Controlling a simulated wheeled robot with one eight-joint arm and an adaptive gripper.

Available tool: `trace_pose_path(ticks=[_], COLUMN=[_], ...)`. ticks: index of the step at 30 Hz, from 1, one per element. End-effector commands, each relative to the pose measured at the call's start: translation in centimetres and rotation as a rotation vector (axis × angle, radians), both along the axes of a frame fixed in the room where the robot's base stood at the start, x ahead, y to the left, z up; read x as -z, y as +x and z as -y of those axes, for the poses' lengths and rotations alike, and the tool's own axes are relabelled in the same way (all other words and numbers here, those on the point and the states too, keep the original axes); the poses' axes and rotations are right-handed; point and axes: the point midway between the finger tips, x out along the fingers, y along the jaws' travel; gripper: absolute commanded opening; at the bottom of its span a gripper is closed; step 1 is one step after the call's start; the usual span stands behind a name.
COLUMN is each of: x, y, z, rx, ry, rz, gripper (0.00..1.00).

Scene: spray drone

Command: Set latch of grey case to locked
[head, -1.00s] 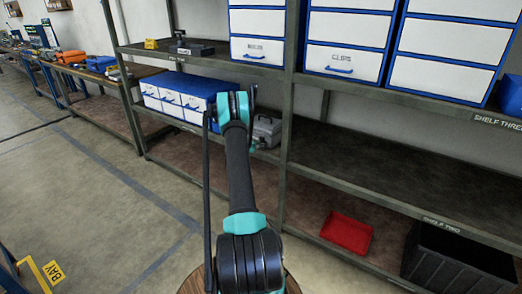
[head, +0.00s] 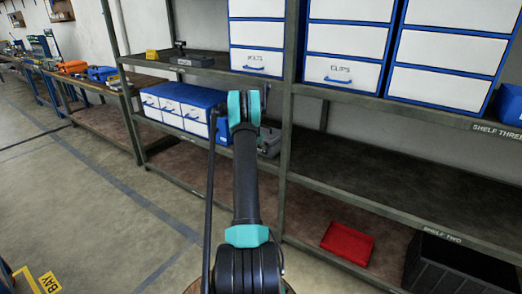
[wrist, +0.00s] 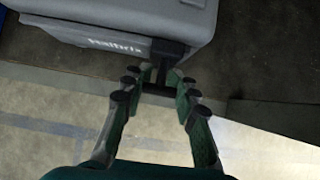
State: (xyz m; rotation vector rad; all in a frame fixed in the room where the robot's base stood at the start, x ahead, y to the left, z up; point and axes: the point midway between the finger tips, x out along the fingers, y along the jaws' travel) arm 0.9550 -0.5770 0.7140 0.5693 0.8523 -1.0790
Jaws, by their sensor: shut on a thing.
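The grey case (wrist: 110,12) fills the top of the wrist view, with pale lettering on its front. Its black latch (wrist: 170,48) sticks out at the front, right of the lettering. My gripper (wrist: 161,76) is at the latch, with its fingertips closed in on a dark part there. The fingers partly hide the contact, and I cannot tell the latch's setting. In the head view, the grey case (head: 270,142) stands on the middle shelf, mostly hidden behind my arm. My gripper is hidden there too.
White and blue drawer boxes (head: 178,108) stand left of the case on the same shelf. A shelf post (head: 286,130) rises just to its right. The shelf to the right (head: 400,160) is bare. A red tray (head: 347,243) lies on the lower shelf.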

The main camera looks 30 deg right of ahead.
Motion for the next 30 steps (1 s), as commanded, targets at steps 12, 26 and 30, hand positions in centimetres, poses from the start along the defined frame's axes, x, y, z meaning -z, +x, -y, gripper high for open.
trace_pose_path(ticks=[12,26,30], x=[0.03,-0.01,-0.61], y=[-0.06,-0.02,-0.14], z=[0.05,0.00,-0.37], rx=[0.002,0.001,0.001], ry=[0.005,0.004,0.003], rz=[-0.002,-0.002,-0.002], gripper=[0.29,0.52,0.52])
